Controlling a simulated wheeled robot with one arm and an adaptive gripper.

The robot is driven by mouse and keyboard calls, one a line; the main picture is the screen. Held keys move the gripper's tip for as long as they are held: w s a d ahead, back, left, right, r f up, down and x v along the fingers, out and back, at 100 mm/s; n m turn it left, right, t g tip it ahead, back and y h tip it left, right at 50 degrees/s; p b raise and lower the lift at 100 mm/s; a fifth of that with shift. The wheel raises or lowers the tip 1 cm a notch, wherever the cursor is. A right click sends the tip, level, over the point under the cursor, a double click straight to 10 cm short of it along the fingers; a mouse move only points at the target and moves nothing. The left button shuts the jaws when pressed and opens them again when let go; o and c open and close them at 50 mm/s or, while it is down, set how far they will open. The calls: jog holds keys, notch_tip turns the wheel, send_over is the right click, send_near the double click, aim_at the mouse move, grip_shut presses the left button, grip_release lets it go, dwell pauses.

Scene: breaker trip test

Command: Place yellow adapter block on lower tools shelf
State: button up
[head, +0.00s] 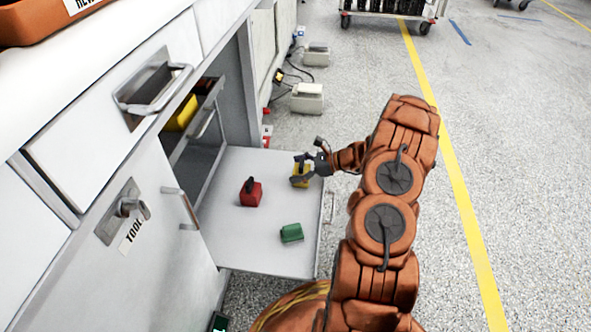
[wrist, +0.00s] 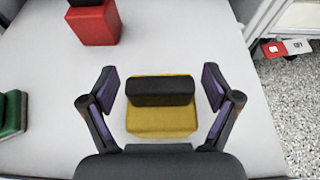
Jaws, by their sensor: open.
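The yellow adapter block (wrist: 162,121), with a black top part, sits on a pale pulled-out shelf (head: 222,222) of the white cabinet. It also shows in the head view (head: 300,181), near the shelf's right side and partly covered by my gripper. My gripper (wrist: 160,88) is open in the wrist view, with one finger on each side of the block. Gaps show between the fingers and the block. I cannot tell how far the fingertips are above the shelf.
A red block (head: 250,192) and a green block (head: 291,233) stand on the same shelf. An open drawer above holds something yellow (head: 182,113). A cabinet door (head: 160,235) labelled "TOOL" is at the left. Speckled floor on the right is largely clear.

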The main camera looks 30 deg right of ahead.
jog(key=p+v, duration=0.4)
jog(key=v, duration=0.7)
jog(key=a+r+n+g+y, duration=0.1)
jog(key=a+r+n+g, duration=0.4)
jog(key=a+r, duration=0.6)
jog(key=s+a+r+n+g+h, duration=0.1)
jog(key=s+a+r+n+g, duration=0.2)
jog(key=a, duration=0.5)
jog(key=s+a+r+n+g, duration=0.2)
jog(key=s+a+r+n, duration=0.15)
jog(key=a+n, duration=0.35)
jog(key=s+a+r+n+g+h, duration=0.4)
jog(key=s+a, duration=0.4)
jog(key=s, duration=0.4)
jog(key=s+d+r+n+t+h, duration=0.1)
jog(key=s+d+n+h, duration=0.2)
jog(key=s, duration=1.1)
jog(key=n+h, duration=0.3)
jog(key=n, duration=0.1)
jog(key=shift+s+r+t, duration=0.25)
jog(key=shift+s+t, duration=0.05)
jog(key=shift+s, duration=0.05)
jog(key=shift+d, duration=0.1)
